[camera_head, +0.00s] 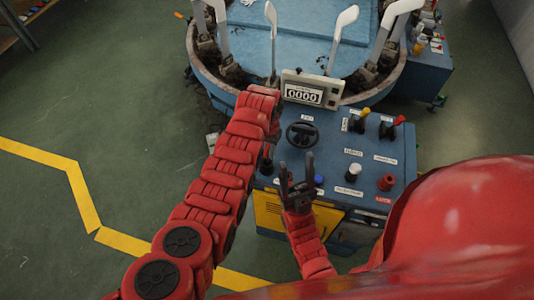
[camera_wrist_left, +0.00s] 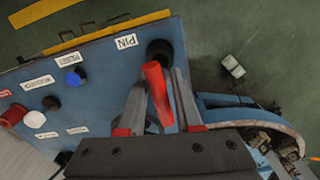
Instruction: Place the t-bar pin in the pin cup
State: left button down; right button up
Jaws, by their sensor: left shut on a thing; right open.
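The t-bar pin shows as a red bar (camera_wrist_left: 158,92) between the fingers of my left gripper (camera_wrist_left: 160,85) in the left wrist view. My left gripper is shut on it. The black round pin cup (camera_wrist_left: 160,49) is beside the PIN label (camera_wrist_left: 126,42), just beyond the end of the red bar. I cannot tell whether the pin touches the cup or is inside it. In the head view my left arm hides most of this corner of the panel. My right gripper (camera_head: 296,167) is open and empty over the panel's front part.
The blue control panel (camera_head: 333,168) carries a black handwheel (camera_head: 302,134), a white knob (camera_head: 353,172), a red knob (camera_head: 386,182) and levers. A counter display (camera_head: 304,95) stands behind it. The round machine (camera_head: 290,45) with upright sock boards lies further back.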

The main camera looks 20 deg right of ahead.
pick_arm(q)
jog(key=shift+s+f, duration=0.1)
jog(key=shift+f, duration=1.15)
jog(key=shift+f+b, duration=0.65)
jog(key=shift+b, duration=0.1)
jog(key=c, duration=0.6)
grip_release()
jog(key=shift+r, duration=0.1)
jog(key=shift+r, duration=0.1)
